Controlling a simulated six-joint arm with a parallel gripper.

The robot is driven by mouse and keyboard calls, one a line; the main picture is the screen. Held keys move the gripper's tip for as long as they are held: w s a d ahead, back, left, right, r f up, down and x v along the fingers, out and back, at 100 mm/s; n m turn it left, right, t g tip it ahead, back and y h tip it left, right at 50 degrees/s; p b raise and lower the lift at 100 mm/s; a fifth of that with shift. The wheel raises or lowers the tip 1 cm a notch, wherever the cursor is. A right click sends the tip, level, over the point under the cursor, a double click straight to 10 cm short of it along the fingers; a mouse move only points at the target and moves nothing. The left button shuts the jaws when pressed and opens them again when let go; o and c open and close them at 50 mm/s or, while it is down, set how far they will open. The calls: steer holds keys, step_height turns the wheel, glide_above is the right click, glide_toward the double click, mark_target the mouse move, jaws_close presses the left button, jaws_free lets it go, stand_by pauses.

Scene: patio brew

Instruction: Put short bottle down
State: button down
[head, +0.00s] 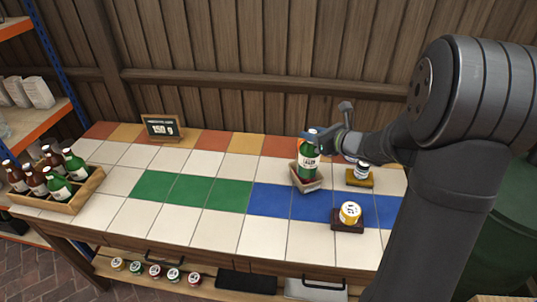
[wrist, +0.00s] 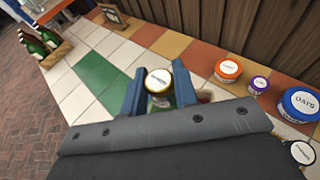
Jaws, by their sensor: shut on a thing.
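The short bottle (head: 309,162) is green with a white label and stands upright in my gripper (head: 322,142) in the head view. Its lower part meets a small wooden open-topped holder (head: 307,186) on the tiled counter; I cannot tell whether its base rests there. In the wrist view, my gripper's blue fingers (wrist: 160,92) are shut on either side of it, and its round pale cap (wrist: 158,80) with a gold rim shows between them. The wrist body hides what lies below.
A crate (head: 62,205) of several bottles stands at the left. A sign reading 150 g (head: 160,128) stands at the back. The green tiles (head: 188,190) are clear.

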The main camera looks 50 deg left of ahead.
steer(key=w+a+n+g+h, duration=0.1)
steer(key=a+n+g, duration=0.1)
steer(key=a, duration=0.6)
steer(key=w+a+n+g, duration=0.2)
steer(key=a+g, duration=0.1)
steer(key=a, duration=0.5)
steer(key=s+a+f, duration=0.7)
steer(key=a+f, duration=0.3)
steer(key=f, duration=0.1)
steer(key=shift+a+f, duration=0.1)
steer(key=shift+f, duration=0.05)
steer(key=c, duration=1.1)
jaws_free()
